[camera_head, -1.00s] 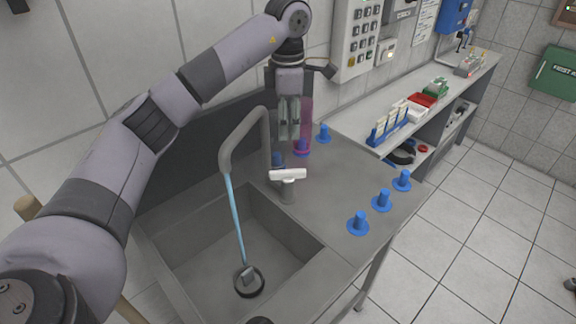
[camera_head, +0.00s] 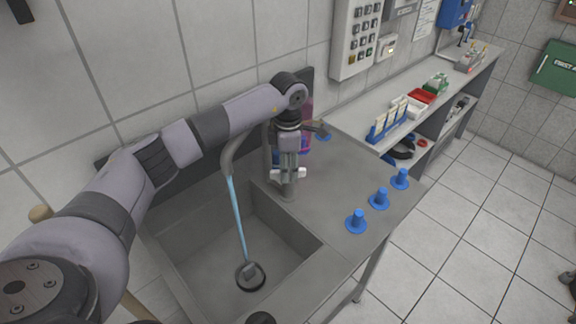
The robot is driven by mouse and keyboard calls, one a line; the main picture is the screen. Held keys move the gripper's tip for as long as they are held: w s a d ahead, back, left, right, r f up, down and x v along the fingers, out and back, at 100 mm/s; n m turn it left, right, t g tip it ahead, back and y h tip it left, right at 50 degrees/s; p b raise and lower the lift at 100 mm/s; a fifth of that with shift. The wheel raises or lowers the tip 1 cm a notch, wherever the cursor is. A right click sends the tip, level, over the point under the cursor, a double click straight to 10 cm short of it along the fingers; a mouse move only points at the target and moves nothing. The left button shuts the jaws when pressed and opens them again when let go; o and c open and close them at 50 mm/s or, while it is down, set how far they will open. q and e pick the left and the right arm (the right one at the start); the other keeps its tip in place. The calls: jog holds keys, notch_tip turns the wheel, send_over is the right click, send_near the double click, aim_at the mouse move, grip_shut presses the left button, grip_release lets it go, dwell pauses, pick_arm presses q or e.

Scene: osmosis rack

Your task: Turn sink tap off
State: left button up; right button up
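The sink (camera_head: 205,235) is a grey basin set in a grey counter. Its curved grey tap spout (camera_head: 228,155) runs, and a blue stream of water (camera_head: 236,215) falls to the drain. The white tap handle (camera_head: 300,174) sits on a short grey post (camera_head: 287,191) to the right of the spout. My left gripper (camera_head: 289,178) points down at the handle, its fingers overlapping it in the picture. Whether they touch it, and how far apart they are, I cannot tell. My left arm hides part of the spout. My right gripper is not in view.
Blue pegs (camera_head: 357,221) stand along the counter's right edge. A pink tube (camera_head: 308,112) and more blue pegs are behind my gripper. A side bench (camera_head: 350,117) with a blue tube rack (camera_head: 388,125) runs along the wall. The counter between gripper and front pegs is clear.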

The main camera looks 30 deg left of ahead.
pick_arm(q)
jog(key=c, duration=0.3)
grip_shut()
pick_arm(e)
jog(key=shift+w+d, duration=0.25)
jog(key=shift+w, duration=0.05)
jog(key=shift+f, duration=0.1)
pick_arm(q)
jog(key=n+b, duration=0.1)
jog(key=n, duration=0.1)
jog(key=shift+n, duration=0.4)
jog(key=shift+n+b, duration=0.6)
jog(key=shift+n, duration=1.6)
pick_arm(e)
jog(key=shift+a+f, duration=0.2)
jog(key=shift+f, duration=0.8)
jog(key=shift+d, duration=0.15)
pick_arm(q)
jog(key=shift+o, duration=1.5)
grip_release()
